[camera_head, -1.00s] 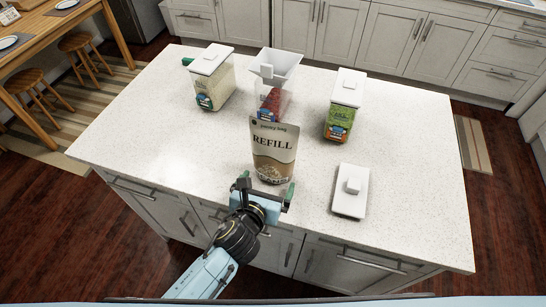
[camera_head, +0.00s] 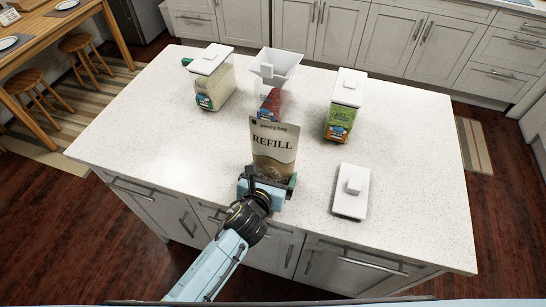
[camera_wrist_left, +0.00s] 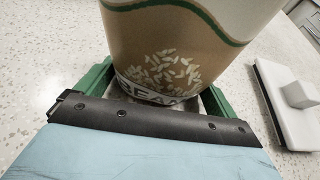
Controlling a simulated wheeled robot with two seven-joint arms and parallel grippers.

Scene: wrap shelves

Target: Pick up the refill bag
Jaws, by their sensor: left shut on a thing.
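The refill bag (camera_head: 273,150) stands upright on the island counter, brown and cream with "REFILL" on its front. My left gripper (camera_head: 268,184) is at its base, coming from the front edge, and hides the bag's lower part in the head view. In the left wrist view the green fingers of my left gripper (camera_wrist_left: 155,95) sit on both sides of the bag's bottom (camera_wrist_left: 170,60), shut on it. My right gripper is not in view.
Behind the bag stands a container with a white funnel (camera_head: 277,66) on top. Lidded containers stand at the back left (camera_head: 213,80) and right (camera_head: 344,105). A loose white lid (camera_head: 350,191) lies to the right. The white counter (camera_head: 150,130) is clear at left.

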